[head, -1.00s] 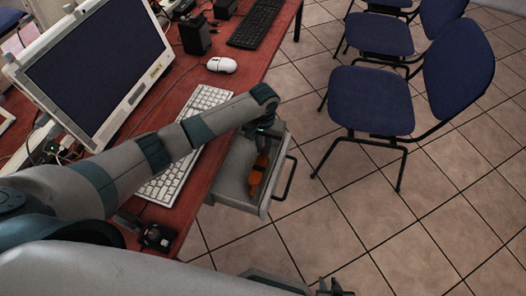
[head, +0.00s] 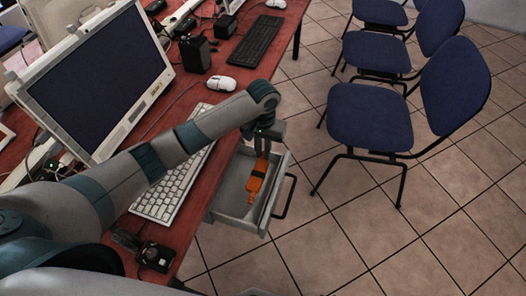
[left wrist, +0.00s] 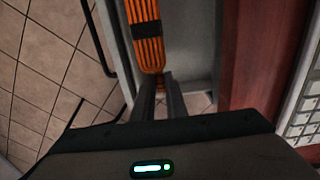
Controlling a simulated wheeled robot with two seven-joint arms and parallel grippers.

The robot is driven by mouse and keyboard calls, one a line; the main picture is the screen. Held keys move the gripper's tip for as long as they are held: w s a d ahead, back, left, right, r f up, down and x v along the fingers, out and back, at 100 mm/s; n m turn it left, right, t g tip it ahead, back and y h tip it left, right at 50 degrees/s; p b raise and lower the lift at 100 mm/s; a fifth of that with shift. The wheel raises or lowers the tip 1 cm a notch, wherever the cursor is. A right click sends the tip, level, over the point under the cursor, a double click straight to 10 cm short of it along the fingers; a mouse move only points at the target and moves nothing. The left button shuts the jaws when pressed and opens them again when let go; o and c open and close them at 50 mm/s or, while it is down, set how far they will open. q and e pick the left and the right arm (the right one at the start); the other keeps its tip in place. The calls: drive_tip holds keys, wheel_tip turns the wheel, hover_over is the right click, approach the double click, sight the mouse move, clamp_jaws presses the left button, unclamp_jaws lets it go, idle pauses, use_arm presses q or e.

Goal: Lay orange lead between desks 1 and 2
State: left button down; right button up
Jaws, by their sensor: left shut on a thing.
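The orange lead (head: 254,187) is a bundled cable with a black band, at the open grey drawer (head: 227,207) under the desk edge. I cannot tell whether the bundle touches the drawer floor. My right gripper is out of view.
The red desk (head: 205,205) holds a monitor (head: 100,80), a white keyboard (head: 172,190), a white mouse (head: 222,84) and black boxes. Several blue chairs (head: 372,118) stand on the tiled floor at the right. Floor between drawer and chairs is clear.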

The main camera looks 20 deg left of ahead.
use_arm(q)
drive_tip(key=shift+r, duration=0.1)
drive_tip(key=r, duration=0.7)
drive_tip(key=shift+s+d+r, duration=0.1)
drive_tip(key=shift+s+r, duration=0.15)
drive_tip(key=shift+s, duration=0.05)
drive_tip(key=s+a+r, duration=0.4)
drive_tip(key=s+r, duration=0.9)
drive_tip(key=s, duration=0.1)
drive_tip(key=shift+r, duration=0.4)
drive_tip(key=shift+s, duration=0.15)
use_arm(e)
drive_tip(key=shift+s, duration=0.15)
